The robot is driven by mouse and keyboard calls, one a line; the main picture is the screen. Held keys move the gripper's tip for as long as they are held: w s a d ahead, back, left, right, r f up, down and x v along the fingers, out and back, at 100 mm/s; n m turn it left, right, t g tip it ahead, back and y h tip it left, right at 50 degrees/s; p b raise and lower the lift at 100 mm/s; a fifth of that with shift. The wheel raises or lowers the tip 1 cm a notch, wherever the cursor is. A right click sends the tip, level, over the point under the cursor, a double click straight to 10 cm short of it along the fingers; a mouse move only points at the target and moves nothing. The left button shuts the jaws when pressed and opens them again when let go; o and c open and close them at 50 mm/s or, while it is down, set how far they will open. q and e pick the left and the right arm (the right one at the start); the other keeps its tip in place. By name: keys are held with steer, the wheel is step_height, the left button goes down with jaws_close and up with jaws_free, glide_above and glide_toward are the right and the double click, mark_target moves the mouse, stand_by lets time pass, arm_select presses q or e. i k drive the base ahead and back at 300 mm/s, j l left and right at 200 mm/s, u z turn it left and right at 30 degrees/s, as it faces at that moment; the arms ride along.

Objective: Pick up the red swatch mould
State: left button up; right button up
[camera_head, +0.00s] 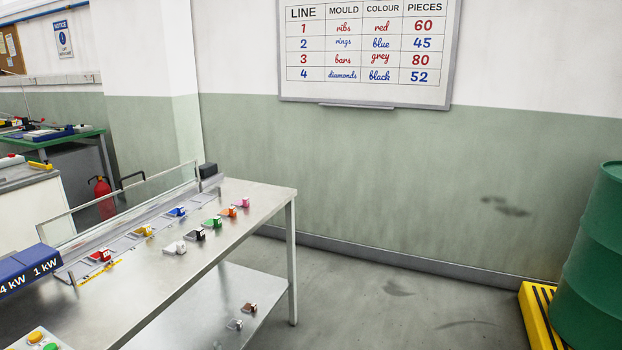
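The red swatch mould (101,255) is a small block with a red body and a light part, at the left of the row of moulds. It sits toward the back edge of the steel table (140,300), beside a yellow strip or pencil (100,273). Neither of my grippers is in view.
Yellow (143,231), blue (177,212), white (175,248), black (195,235), green (213,222), orange (229,212) and pink (241,203) moulds share the table. A clear guard (130,201) stands behind. A green drum (592,265) is at right; the middle floor is free.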

mark_target(104, 254)
steer(key=k+j, duration=0.15)
steer(key=j, duration=0.25)
steer(key=k+j+z, duration=0.1)
steer(key=j, duration=0.3)
steer(key=k+j, duration=0.15)
steer(key=j, duration=0.25)
steer(key=j+z, duration=0.1)
steer(key=j, duration=0.45)
steer(key=j+z, duration=0.1)
steer(key=j, duration=0.4)
steer(key=k+j+z, duration=0.15)
steer(key=j, duration=0.4)
steer(key=k+j+z, duration=0.1)
steer(key=j, duration=0.4)
steer(key=k+j+z, duration=0.1)
steer(key=j, duration=0.45)
steer(key=i+j+z, duration=0.1)
steer(key=j+z, duration=0.35)
steer(key=j, duration=2.2)
steer(key=i+j, duration=0.1)
steer(key=j, duration=0.4)
